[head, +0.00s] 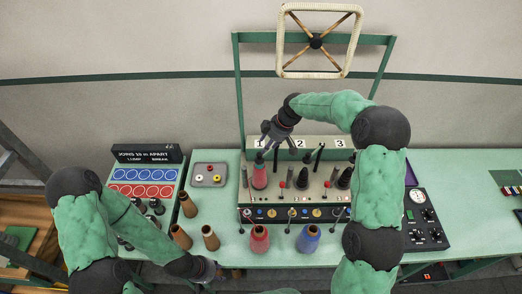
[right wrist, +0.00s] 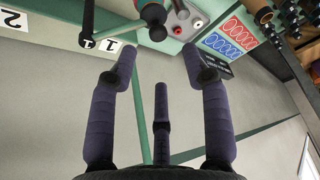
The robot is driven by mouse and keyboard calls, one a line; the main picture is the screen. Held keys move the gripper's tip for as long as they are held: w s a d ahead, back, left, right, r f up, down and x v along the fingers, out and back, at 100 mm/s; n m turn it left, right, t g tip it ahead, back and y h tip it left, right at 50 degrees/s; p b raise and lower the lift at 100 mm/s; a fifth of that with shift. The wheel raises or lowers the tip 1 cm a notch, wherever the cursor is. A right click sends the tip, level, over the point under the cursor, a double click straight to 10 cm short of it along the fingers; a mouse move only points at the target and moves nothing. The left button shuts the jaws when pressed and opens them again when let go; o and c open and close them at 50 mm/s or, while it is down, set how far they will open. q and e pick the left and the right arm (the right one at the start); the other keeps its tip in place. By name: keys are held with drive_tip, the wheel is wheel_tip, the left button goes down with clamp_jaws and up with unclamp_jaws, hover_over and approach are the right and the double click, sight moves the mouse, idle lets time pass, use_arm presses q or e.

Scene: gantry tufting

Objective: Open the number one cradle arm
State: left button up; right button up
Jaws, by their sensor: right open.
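The number one station of the machine (head: 283,213) holds a red cone (head: 260,176), below a white label 1 (head: 259,142). A dark rod (right wrist: 88,22), which may be the cradle arm, shows beside the label 1 (right wrist: 109,45), apart from the fingers. In the head view I cannot tell the arm's position clearly. My left gripper (head: 213,271) is low at the front left; its jaws are unclear.
Stations two and three carry dark upright rods (head: 317,158). Red (head: 259,239) and blue (head: 308,238) cones stand in front. Brown cones (head: 210,238), a grey tray (head: 209,175) and a board of blue and red circles (head: 143,181) lie left. A control box (head: 424,215) stands right.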

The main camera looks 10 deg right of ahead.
sight(260, 154)
drive_tip(key=x, duration=0.3)
drive_tip(key=p+x, duration=0.1)
drive_tip(key=x, duration=0.1)
drive_tip(key=shift+w, duration=0.3)
drive_tip(key=shift+x, duration=1.25)
drive_tip(key=shift+s, duration=0.15)
clamp_jaws()
